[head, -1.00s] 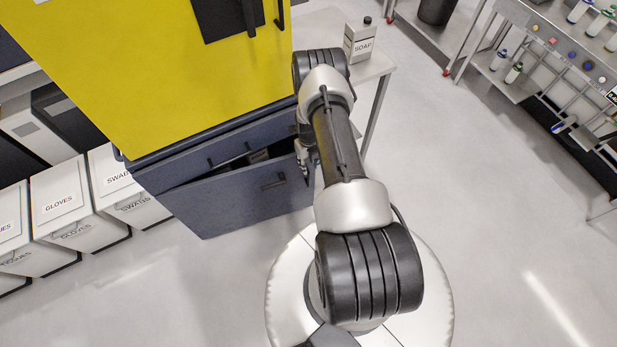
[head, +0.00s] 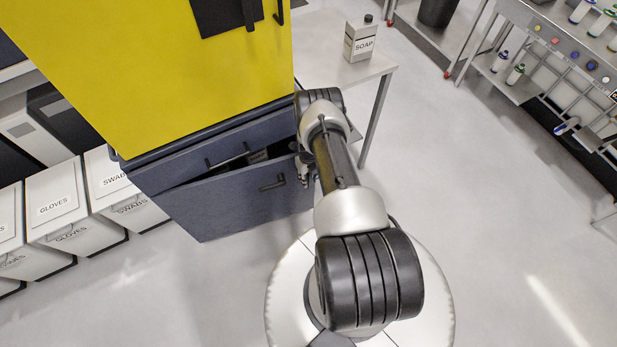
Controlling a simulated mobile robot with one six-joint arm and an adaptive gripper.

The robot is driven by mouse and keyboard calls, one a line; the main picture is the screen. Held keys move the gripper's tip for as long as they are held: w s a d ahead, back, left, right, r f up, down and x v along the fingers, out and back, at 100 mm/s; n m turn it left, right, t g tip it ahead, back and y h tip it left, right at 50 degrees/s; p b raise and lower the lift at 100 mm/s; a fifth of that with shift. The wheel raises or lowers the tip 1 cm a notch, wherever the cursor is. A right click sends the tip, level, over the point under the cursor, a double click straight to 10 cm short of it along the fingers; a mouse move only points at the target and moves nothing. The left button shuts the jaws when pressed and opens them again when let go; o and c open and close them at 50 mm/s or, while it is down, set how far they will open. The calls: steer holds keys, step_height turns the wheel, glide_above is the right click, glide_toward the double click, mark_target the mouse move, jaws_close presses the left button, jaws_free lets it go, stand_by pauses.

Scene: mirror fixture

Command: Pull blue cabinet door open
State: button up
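The blue cabinet (head: 140,178) stands under a yellow cabinet body. Its blue door (head: 225,205) stands partly open, with a dark gap along its top that is wider toward the right. A dark handle (head: 272,183) is on the door's right part. My gripper (head: 304,172) is at the door's right edge, small and partly hidden by my arm. I cannot tell whether it touches the door or whether its fingers are open or shut.
Bins labelled GLOVES (head: 62,210) and SWABS (head: 118,190) stand left of the cabinet. A soap bottle (head: 360,40) stands on a side table (head: 340,72) behind my arm. A shelf rack (head: 520,85) is far right. The floor in front and right is clear.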

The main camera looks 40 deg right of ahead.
jaws_close()
steer(key=shift+s, duration=0.1)
stand_by(0.5)
